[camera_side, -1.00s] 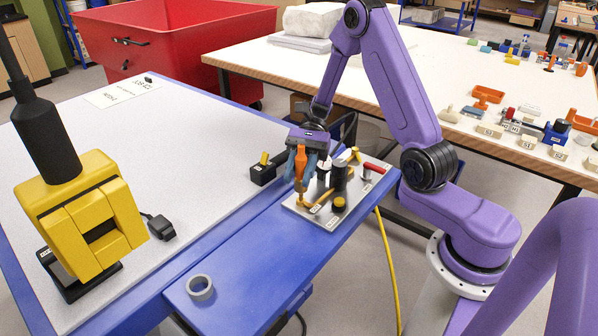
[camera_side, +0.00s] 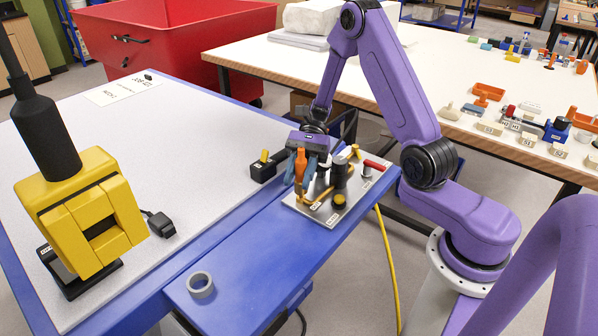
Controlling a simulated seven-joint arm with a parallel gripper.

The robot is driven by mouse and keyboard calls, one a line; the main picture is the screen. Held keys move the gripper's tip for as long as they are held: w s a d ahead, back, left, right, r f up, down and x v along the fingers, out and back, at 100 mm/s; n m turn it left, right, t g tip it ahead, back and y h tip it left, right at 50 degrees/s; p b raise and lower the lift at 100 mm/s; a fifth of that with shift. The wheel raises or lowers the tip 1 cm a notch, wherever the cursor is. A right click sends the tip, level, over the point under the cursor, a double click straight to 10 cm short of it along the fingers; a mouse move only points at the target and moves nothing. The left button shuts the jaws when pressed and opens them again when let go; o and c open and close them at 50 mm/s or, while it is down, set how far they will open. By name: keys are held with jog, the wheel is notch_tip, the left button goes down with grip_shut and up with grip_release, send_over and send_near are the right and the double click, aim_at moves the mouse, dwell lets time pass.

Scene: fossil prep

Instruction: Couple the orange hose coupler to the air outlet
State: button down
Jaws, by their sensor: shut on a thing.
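My gripper (camera_side: 300,168) points down over the small metal plate (camera_side: 323,220) on the blue bench. It is shut on the orange hose coupler (camera_side: 300,163), which stands upright between the fingers. The coupler's lower end is close above, or on, a brass-coloured fitting (camera_side: 301,199) at the plate's left side. I cannot tell whether they touch or are joined. I cannot tell for sure which fitting on the plate is the air outlet; small labels there are too small to read.
Next to the coupler stand a dark cylinder (camera_side: 340,177), a yellow-topped knob (camera_side: 339,200) and a red-handled valve (camera_side: 374,165). A black block with a yellow switch (camera_side: 263,170) sits left. A grey tape ring (camera_side: 200,285) lies on the blue surface (camera_side: 245,265), which is otherwise clear.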

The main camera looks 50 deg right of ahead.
jog(key=shift+f, duration=0.75)
dwell(0.4)
dwell(0.4)
jog(key=c, duration=0.7)
grip_release()
jog(key=v, duration=0.6)
jog(key=shift+d, duration=0.1)
jog(key=shift+w+d+r, duration=0.1)
jog(key=shift+d+r, duration=0.1)
jog(key=shift+d, duration=0.15)
